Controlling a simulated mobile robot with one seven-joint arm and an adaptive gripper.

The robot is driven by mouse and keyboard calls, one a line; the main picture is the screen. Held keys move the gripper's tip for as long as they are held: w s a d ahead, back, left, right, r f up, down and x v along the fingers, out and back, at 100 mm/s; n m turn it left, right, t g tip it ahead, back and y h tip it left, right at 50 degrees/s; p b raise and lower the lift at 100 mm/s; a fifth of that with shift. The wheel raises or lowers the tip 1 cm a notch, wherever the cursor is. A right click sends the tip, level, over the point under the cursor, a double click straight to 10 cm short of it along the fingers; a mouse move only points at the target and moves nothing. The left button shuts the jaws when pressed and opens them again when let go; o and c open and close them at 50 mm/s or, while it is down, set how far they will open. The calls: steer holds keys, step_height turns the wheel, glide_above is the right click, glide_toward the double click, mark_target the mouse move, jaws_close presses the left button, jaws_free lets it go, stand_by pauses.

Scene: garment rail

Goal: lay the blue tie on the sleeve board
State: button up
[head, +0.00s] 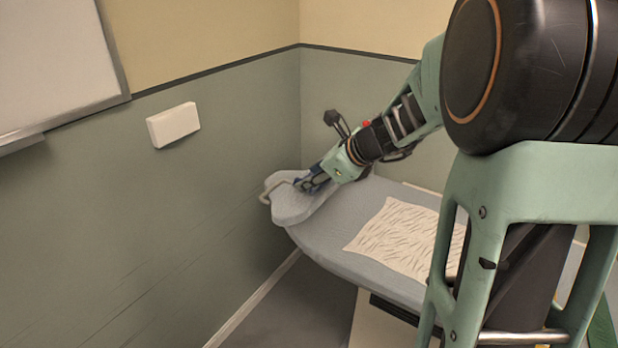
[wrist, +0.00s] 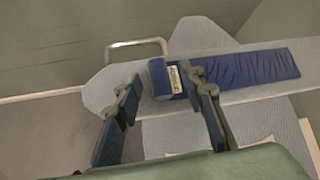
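The blue tie (wrist: 245,71) lies lengthwise along the pale grey sleeve board (wrist: 108,92) in the wrist view. Its near end is a thick fold or roll with a small white label (wrist: 174,78). My gripper (wrist: 164,82) is open, its two fingers apart on either side of that end. The right finger is close against the tie; I cannot tell whether it touches. In the head view my gripper (head: 306,184) is down at the rounded end of the sleeve board (head: 291,208). The tie cannot be made out clearly there.
A larger grey ironing board (head: 345,262) lies below the sleeve board, with a patterned cloth (head: 398,237) on it. A metal loop (wrist: 140,44) sticks out beside the sleeve board. The grey-green wall is close behind, with a white box (head: 173,125) on it.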

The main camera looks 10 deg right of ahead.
steer(key=v, duration=1)
steer(key=shift+s+d+r, duration=0.15)
steer(key=shift+s, duration=0.2)
